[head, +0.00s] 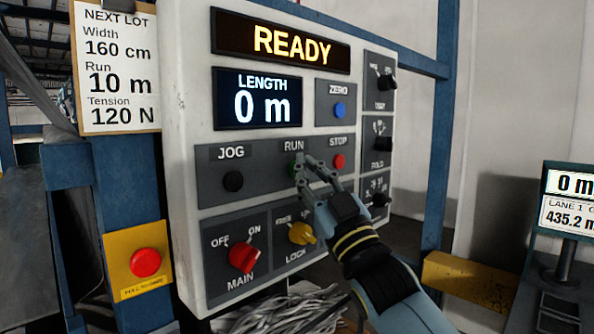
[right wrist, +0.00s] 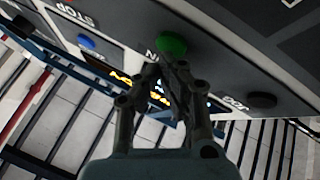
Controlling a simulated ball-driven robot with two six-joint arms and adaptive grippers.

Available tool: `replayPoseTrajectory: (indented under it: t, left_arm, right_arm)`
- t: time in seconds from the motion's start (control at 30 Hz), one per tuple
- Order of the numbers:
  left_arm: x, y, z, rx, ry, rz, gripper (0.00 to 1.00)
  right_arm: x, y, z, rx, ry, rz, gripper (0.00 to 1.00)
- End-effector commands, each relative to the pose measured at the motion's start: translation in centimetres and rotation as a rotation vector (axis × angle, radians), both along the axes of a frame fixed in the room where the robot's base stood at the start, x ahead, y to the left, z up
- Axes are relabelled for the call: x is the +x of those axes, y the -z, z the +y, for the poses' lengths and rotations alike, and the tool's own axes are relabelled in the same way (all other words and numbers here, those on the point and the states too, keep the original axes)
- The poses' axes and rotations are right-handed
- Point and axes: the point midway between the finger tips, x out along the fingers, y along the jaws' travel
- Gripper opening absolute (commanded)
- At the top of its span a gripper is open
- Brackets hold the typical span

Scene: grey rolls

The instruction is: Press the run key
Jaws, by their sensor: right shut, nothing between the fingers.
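The green run key (right wrist: 172,44) shows in the right wrist view, just past the fingertips. In the head view only a sliver of the run key (head: 293,171) shows under the RUN label, mostly hidden behind the fingers. My right gripper (head: 303,163) is shut and empty, its tips at the run key. In the right wrist view the tips (right wrist: 155,72) lie close below the green key; I cannot tell whether they touch it. The control panel (head: 190,120) shows READY and LENGTH 0 m. My left gripper is not in view.
Beside the run key are the black jog key (head: 233,181) and the red stop key (head: 339,161). Below are the red main switch (head: 243,256) and yellow lock switch (head: 301,233). A red button (head: 145,262) on a yellow plate is at left. A lot card (head: 117,70) hangs upper left.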

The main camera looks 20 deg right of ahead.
Motion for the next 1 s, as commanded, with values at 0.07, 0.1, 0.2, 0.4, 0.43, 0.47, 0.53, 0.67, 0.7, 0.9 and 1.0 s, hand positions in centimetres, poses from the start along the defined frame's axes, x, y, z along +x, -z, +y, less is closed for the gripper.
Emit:
replayPoseTrajectory:
  t: [0.07,0.1,0.2,0.4,0.43,0.47,0.53,0.67,0.7,0.9,1.0]
  left_arm:
    - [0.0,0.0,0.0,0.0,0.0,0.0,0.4]
    - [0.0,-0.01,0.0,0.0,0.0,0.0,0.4]
    - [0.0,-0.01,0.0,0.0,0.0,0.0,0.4]
    - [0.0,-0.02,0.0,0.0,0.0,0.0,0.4]
    - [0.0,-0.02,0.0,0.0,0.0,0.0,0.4]
    - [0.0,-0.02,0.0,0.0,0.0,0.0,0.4]
    - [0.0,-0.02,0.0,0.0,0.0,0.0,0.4]
    - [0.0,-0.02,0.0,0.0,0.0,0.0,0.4]
    - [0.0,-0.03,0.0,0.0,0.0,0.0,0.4]
    - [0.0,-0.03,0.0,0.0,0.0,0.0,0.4]
    - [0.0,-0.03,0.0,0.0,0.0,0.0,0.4]
  right_arm:
    - [0.09,-0.01,0.04,0.0,0.0,0.0,0.0]
    - [0.13,-0.01,0.06,0.0,0.0,0.0,0.0]
    - [0.24,0.0,0.1,0.0,0.0,0.0,0.0]
    - [0.46,-0.01,0.19,0.0,0.0,0.0,0.0]
    - [0.49,-0.01,0.2,0.0,0.0,0.0,0.0]
    - [0.52,-0.02,0.22,0.0,0.0,0.0,0.0]
    - [0.6,-0.02,0.26,0.0,0.0,0.0,0.0]
    - [0.75,-0.02,0.31,0.0,0.0,0.0,0.0]
    - [0.8,-0.02,0.33,0.0,0.0,0.0,0.0]
    - [0.8,-0.02,0.33,0.0,0.0,0.0,0.0]
    - [0.77,-0.02,0.32,0.0,0.0,0.0,0.0]
